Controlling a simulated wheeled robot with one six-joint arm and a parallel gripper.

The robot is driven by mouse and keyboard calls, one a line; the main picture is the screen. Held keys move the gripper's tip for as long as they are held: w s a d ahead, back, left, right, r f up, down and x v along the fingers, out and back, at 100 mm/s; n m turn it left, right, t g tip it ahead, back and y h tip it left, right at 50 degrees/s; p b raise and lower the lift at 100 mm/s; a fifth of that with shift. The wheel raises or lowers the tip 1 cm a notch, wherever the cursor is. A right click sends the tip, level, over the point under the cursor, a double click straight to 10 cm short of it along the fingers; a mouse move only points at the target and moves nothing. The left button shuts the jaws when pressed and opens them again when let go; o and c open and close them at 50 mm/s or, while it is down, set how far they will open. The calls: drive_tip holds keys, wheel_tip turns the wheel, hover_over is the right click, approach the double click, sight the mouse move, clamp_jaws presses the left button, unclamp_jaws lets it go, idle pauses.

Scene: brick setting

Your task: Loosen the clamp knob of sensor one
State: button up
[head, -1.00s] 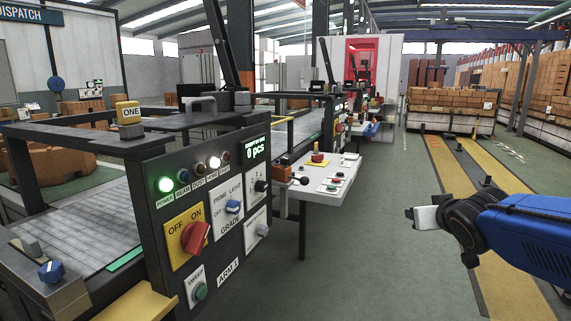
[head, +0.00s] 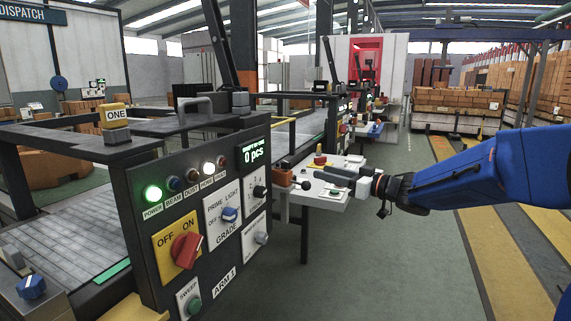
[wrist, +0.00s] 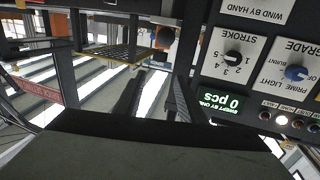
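The yellow block marked ONE (head: 115,111) sits on a grey holder on the top rail of the near machine, left in the head view. A blue knob (head: 31,287) is on a grey block on the near rail, at the lower left. I cannot tell whether it is sensor one's clamp knob. My gripper (head: 325,176) is in front of a white side desk, right of the control panel, well apart from both. In the wrist view, its two dark fingers (wrist: 155,90) are apart with nothing between them.
The control panel (head: 215,215) has a red OFF/ON switch (head: 186,250), a blue grade knob (head: 229,214), and black and grey knobs. The white desk (head: 325,190) holds small controls. The green aisle floor (head: 390,270) is clear.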

sight(290, 164)
drive_tip(key=x, duration=1.6)
drive_tip(key=shift+w+a, duration=0.2)
drive_tip(key=shift+a, duration=0.1)
drive_tip(key=c, duration=0.8)
